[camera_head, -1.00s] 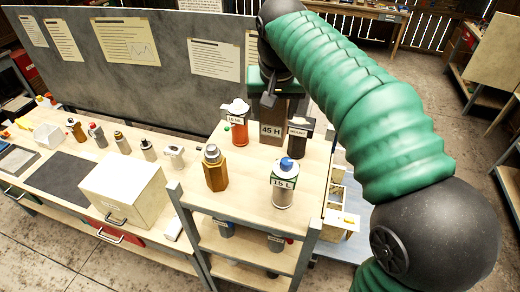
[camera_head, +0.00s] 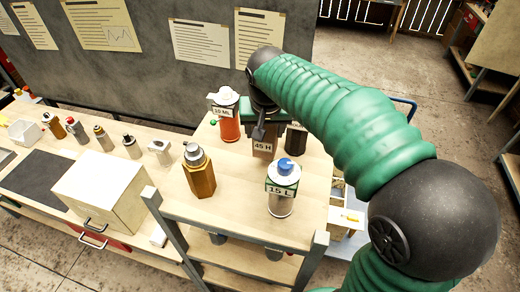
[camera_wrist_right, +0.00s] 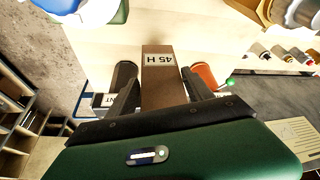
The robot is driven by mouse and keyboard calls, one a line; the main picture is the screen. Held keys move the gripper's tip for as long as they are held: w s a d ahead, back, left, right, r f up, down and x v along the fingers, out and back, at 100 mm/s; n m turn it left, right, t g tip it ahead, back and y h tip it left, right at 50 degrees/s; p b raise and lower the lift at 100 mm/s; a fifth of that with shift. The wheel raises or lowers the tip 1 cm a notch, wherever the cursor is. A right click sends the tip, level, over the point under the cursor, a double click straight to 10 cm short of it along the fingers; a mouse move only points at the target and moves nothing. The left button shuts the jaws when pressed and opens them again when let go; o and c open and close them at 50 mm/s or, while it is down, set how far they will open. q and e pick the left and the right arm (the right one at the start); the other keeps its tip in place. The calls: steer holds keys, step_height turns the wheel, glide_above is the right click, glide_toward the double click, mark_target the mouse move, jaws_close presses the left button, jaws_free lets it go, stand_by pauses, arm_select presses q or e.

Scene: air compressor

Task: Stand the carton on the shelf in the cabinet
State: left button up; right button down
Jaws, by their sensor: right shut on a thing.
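The carton (camera_head: 263,147) is a tall brown box labelled 45 H, near the back of the wooden top of a shelf unit (camera_head: 240,226). My right gripper (camera_head: 264,122) comes down over it from above and hides its upper part. In the right wrist view, the gripper's dark fingers (camera_wrist_right: 160,80) lie on both sides of the carton (camera_wrist_right: 162,88), shut on it. Whether its base touches the top is unclear. The shelf unit has open lower shelves (camera_head: 235,262); I cannot tell whether it is the task's cabinet. My left gripper is not in view.
An orange bottle (camera_head: 229,127) and a dark container (camera_head: 296,139) stand close beside the carton. A gold bottle (camera_head: 199,176) and a 15 L canister (camera_head: 281,200) stand nearer the front. A white box (camera_head: 103,192) and several bottles occupy the bench at left.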

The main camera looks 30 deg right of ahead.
mark_target(264, 148)
steer(key=shift+d+f, duration=0.2)
steer(key=shift+f, duration=0.45)
steer(key=shift+d+f, duration=0.2)
steer(key=shift+f, duration=0.4)
steer(key=shift+a+f+p, duration=0.2)
steer(key=shift+f+p, duration=0.1)
steer(key=shift+f, duration=0.35)
steer(key=shift+a+f+p, duration=0.2)
steer(key=shift+f+p, duration=0.1)
steer(key=shift+f, duration=0.3)
steer(key=shift+a+f, duration=0.1)
steer(key=shift+a, duration=0.6)
steer(key=shift+f, duration=0.1)
steer(key=c, duration=0.7)
jaws_free()
steer(key=shift+d, duration=0.1)
steer(key=o, duration=0.3)
steer(key=shift+d+f, duration=0.1)
steer(key=shift+d, duration=0.3)
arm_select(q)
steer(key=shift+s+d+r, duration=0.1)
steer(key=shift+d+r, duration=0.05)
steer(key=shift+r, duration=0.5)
arm_select(e)
steer(key=shift+d, duration=0.2)
